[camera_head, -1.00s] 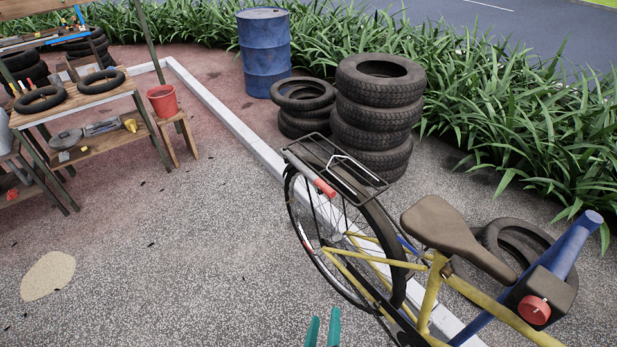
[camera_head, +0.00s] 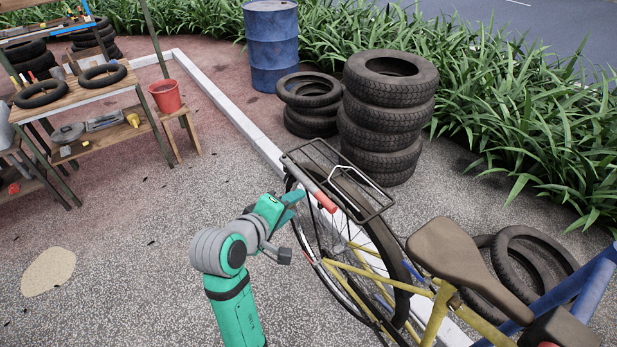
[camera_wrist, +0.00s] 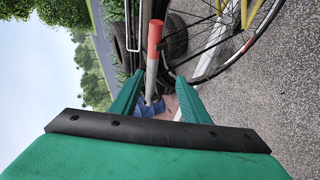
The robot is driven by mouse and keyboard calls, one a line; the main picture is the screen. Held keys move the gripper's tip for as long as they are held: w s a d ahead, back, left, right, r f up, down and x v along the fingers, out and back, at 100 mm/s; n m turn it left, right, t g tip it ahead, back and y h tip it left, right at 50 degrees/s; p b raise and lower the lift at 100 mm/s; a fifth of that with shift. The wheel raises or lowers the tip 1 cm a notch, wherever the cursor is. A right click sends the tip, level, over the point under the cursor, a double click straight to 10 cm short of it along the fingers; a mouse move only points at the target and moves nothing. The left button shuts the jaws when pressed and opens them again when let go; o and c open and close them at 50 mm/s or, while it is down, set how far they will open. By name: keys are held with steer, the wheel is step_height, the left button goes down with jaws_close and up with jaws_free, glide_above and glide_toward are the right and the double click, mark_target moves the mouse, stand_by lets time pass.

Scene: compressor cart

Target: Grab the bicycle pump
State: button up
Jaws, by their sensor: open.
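The bicycle pump has a red handle (camera_head: 325,202) and a grey tube. It lies along the rear rack of the yellow bicycle (camera_head: 337,262). My gripper (camera_head: 293,196) is at the left side of the rack, close to the pump's tube, with green fingers pointing toward it. In the wrist view the open fingers (camera_wrist: 160,76) spread to either side of the grey tube (camera_wrist: 151,75), with the red handle (camera_wrist: 155,36) beyond the fingertips at the top. I see no contact; the exact depth between fingers and pump I cannot tell.
The bicycle's black rack (camera_head: 357,205) and rear wheel are right beside my gripper. A tall tire stack (camera_head: 385,115), a lower stack (camera_head: 309,100) and a blue barrel (camera_head: 271,45) stand behind. A workbench (camera_head: 75,97) is at the left.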

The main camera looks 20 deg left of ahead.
steer(key=a+r, duration=0.1)
steer(key=r, duration=0.1)
glide_toward(306, 185)
step_height(306, 185, down, 2)
steer(key=w, duration=0.2)
steer(key=shift+r+x, duration=0.15)
steer(key=shift+x, duration=1.35)
steer(key=shift+r+x, duration=0.2)
steer(key=shift+x, duration=1.3)
steer(key=shift+d, duration=0.15)
jaws_close()
